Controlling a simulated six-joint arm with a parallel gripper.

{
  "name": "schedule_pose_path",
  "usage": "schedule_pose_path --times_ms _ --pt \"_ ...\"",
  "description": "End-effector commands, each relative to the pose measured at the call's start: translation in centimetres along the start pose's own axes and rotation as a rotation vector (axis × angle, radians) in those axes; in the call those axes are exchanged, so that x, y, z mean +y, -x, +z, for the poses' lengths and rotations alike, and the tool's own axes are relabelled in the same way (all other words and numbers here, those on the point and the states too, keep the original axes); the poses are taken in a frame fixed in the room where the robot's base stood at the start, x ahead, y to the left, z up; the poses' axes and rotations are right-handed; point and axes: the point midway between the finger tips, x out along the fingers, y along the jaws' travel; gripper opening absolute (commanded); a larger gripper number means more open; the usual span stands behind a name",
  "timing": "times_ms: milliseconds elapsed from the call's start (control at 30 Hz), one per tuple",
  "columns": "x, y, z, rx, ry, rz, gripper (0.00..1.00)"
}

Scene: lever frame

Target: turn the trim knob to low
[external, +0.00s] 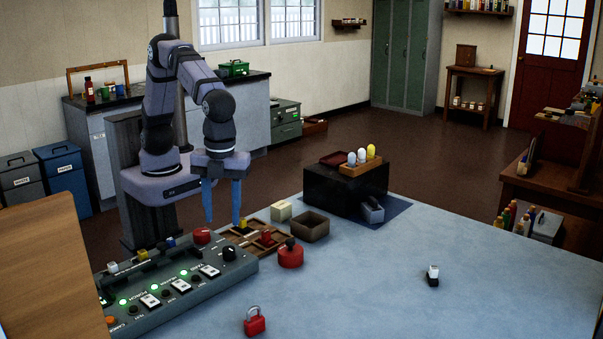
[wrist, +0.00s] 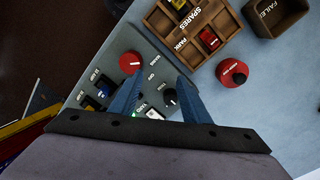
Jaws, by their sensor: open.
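The grey control panel (external: 180,285) stands at the front left of the table. A round black knob (external: 229,254) sits near its right end; I take it as the trim knob. In the wrist view the black knob (wrist: 170,97) appears between my fingers, closer to the right one, and its pointer and scale are too small to read. My gripper (external: 223,220) points down with blue fingers apart and empty, above the panel's far right end. In the wrist view my gripper (wrist: 160,76) shows nothing held.
A wooden spares tray (external: 262,240), a red black-topped piece (external: 290,254) and a brown bin (external: 310,226) stand right of the panel. A red padlock (external: 255,322) lies in front.

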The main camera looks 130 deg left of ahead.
Motion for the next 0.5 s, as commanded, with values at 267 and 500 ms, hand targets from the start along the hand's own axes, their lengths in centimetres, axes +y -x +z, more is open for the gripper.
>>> schedule_pose_path --times_ms 267,500 --pt "-2.5 2.1 -5.2 -0.009 -0.343 -0.008 0.43" --pt "-2.9 2.3 -6.2 -0.010 -0.419 -0.010 0.43"
